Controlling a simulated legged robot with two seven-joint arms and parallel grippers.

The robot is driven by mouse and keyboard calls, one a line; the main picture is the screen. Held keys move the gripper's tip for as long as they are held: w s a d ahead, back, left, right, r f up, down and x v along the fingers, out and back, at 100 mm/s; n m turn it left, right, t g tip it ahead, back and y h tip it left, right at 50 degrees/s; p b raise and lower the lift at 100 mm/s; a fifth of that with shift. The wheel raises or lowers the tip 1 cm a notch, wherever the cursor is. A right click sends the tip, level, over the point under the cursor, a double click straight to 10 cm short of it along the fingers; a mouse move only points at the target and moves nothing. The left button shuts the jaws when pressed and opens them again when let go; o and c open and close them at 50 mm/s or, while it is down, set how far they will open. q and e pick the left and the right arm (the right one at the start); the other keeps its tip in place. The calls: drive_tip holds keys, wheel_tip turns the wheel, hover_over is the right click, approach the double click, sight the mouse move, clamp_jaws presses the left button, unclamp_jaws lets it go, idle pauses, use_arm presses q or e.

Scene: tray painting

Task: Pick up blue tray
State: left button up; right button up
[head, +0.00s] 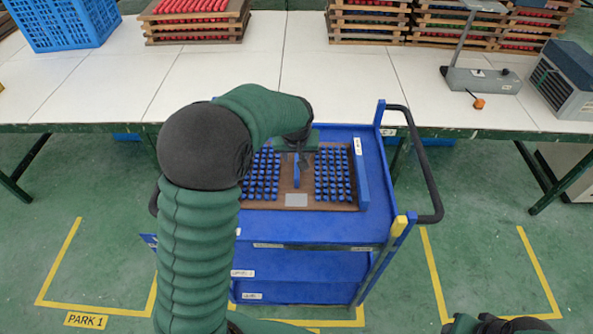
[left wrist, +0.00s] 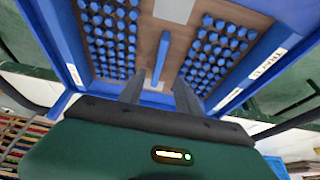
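The blue tray, a brown board with rows of blue pegs, lies on top of a blue cart (head: 345,236); its bare brown edge shows in the head view (head: 262,204) and its middle strip in the left wrist view (left wrist: 146,42). A blue upright handle (head: 297,172) stands at its centre. My left gripper (head: 298,157) is over the tray's middle. In the left wrist view its two fingers (left wrist: 160,88) are apart, with the handle (left wrist: 161,58) showing between them; contact is not visible. A dark green piece of my right arm (head: 495,324) shows at the bottom right edge, its fingers unclear.
The cart has a black push rail (head: 428,165) on its right. Behind it a white table (head: 240,80) bears stacked trays with red parts (head: 197,20), a blue crate (head: 62,18) and grey equipment (head: 565,82). Green floor with yellow lines is free on both sides.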

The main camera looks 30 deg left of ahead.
sight(298, 169)
use_arm(q)
drive_tip(key=x, duration=0.6)
drive_tip(key=shift+w+d, duration=0.1)
drive_tip(key=shift+d, duration=0.05)
drive_tip(key=x, duration=0.5)
drive_tip(key=shift+w+a+f, duration=0.2)
drive_tip(key=shift+w+a, duration=0.1)
drive_tip(key=shift+a, duration=0.05)
drive_tip(key=shift+s+d+r, duration=0.1)
clamp_jaws()
idle(0.3)
drive_tip(key=shift+r, duration=0.1)
